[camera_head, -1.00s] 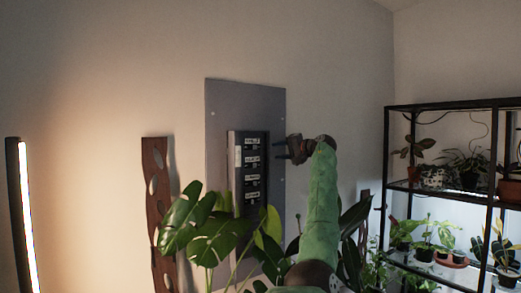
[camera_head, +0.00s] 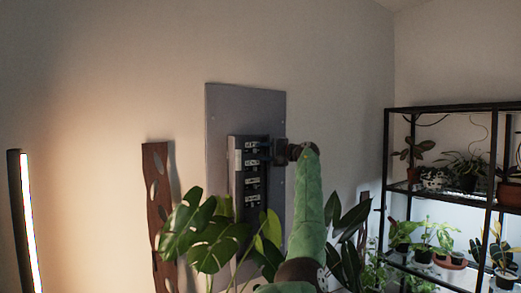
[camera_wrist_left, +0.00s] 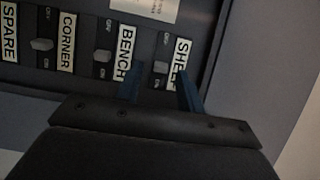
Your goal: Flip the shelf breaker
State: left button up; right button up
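The breaker panel (camera_head: 233,190) is a dark box on a grey backplate (camera_head: 230,110) on the wall. In the left wrist view its labels read SPARE, CORNER, BENCH and SHELF, the last partly covered by a finger. The shelf breaker's grey toggle (camera_wrist_left: 160,68) sits nearer its ON mark, like the bench (camera_wrist_left: 102,56) and corner (camera_wrist_left: 41,44) toggles. My left gripper (camera_head: 268,152) is at the panel's upper right. Its blue fingers (camera_wrist_left: 160,82) are apart, one on each side of the shelf toggle; contact cannot be told. My right gripper is out of view.
Monstera leaves (camera_head: 205,230) stand in front of the panel's lower part. A brown slotted board (camera_head: 157,215) and a light bar (camera_head: 24,220) are to the left. A black shelf rack (camera_head: 450,107) with potted plants stands at the right.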

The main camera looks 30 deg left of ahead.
pick_arm(q)
jog(key=shift+a, duration=0.6)
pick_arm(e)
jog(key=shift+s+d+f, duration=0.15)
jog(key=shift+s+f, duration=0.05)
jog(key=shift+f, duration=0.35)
pick_arm(q)
jog(key=shift+c, duration=0.2)
grip_shut()
